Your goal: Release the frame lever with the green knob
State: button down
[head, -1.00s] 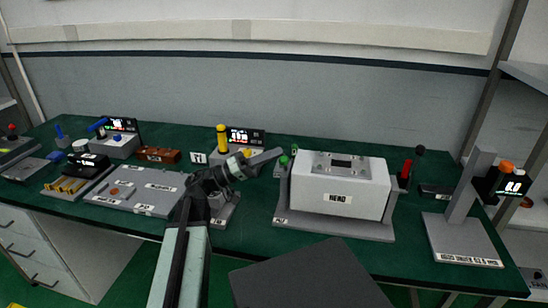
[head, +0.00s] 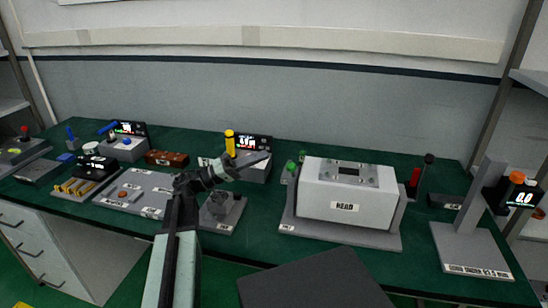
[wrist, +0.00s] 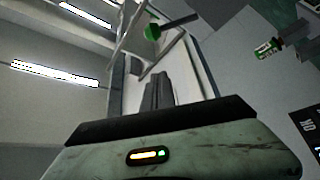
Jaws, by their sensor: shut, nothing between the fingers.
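The green knob (head: 291,167) sits at the upper left of the frame (head: 287,200) that carries the white block marked HEAD (head: 345,208). A second, smaller green piece (head: 302,156) shows just behind it. My gripper (head: 268,158) is shut and empty, a little left of the green knob with a gap between them in the picture. In the wrist view my closed fingers (wrist: 158,90) point up the picture. A green knob (wrist: 152,32) on a dark rod shows beyond their tips. The lever's lower part is hard to make out.
A yellow-topped device (head: 230,143) with a display stands behind my arm. A red handle (head: 415,177) and a black knob (head: 429,159) stand right of the block. A grey stand (head: 465,235) is at the right.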

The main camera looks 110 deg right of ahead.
jog(key=shift+v, duration=1.5)
